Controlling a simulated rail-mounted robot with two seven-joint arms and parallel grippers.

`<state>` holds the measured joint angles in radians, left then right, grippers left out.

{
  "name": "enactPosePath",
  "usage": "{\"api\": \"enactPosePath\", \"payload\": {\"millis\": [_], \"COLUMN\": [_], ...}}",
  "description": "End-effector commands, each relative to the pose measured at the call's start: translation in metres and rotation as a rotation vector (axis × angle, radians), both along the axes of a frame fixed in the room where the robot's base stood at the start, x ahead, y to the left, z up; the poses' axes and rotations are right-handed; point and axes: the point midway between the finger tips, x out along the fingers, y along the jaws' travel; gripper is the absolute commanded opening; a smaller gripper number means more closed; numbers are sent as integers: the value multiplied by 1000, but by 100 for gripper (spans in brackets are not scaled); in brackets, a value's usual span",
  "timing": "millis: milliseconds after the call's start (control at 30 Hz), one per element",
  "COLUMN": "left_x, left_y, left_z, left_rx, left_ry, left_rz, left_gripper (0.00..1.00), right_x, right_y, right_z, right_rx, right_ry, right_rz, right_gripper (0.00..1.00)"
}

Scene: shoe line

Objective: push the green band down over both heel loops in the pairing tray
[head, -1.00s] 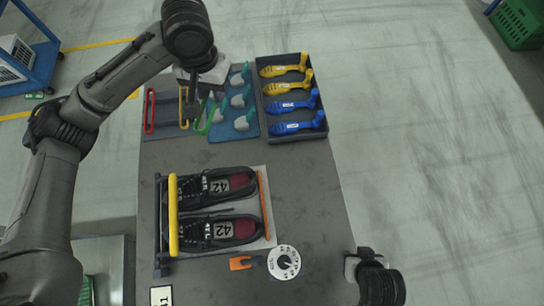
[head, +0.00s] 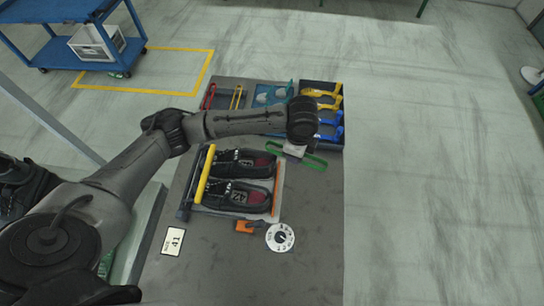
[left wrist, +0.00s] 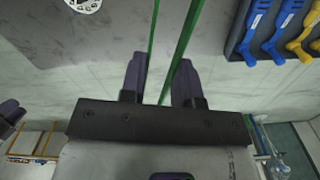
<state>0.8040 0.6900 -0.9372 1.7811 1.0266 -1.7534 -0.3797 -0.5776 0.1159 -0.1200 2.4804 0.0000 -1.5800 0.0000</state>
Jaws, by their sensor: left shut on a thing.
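My left gripper (head: 298,156) is shut on the green band (head: 316,163), just right of the pairing tray and above the table. In the left wrist view the long green band (left wrist: 181,48) passes between the two dark fingers of the gripper (left wrist: 160,78). The pairing tray (head: 272,213) holds two black shoes, one farther (head: 232,160) and one nearer (head: 225,193), lying side by side with reddish insoles toward the right. A yellow bar (head: 204,176) runs along its left side and an orange bar (head: 277,190) along its right. The heel loops are too small to make out.
A dark bin with yellow and blue parts (head: 335,133) stands at the back right of the table. Red (head: 209,96) and yellow (head: 236,97) bands lie at the back left. A white dial (head: 280,237) and an orange piece (head: 247,226) lie in front of the tray.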

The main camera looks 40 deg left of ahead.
Motion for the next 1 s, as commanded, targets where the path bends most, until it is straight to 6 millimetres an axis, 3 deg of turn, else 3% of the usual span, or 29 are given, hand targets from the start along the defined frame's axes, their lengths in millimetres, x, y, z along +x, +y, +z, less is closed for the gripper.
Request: {"api": "enactPosePath", "payload": {"millis": [33,100,500,700,1000], "left_x": [-3,-6,-32,-42,-46], "left_y": [4,10,41,50,54], "left_z": [-1,-11,-57,-70,-78], "left_rx": [1,1,-2,-1,1], "left_ry": [7,8,5,4,1], "left_rz": [-97,-247,-991,-1197,-1288], "left_gripper": [8,8,8,8,8], "right_x": [0,1,-1,-2,-2], "right_y": [1,1,0,-3,-3], "right_z": [16,27,72,81,82], "right_rx": [1,3,0,-9,-9], "right_ry": [-1,-2,1,4,4], "right_rz": [-1,-2,1,7,7], "right_gripper": [43,43,43,43,43]}}
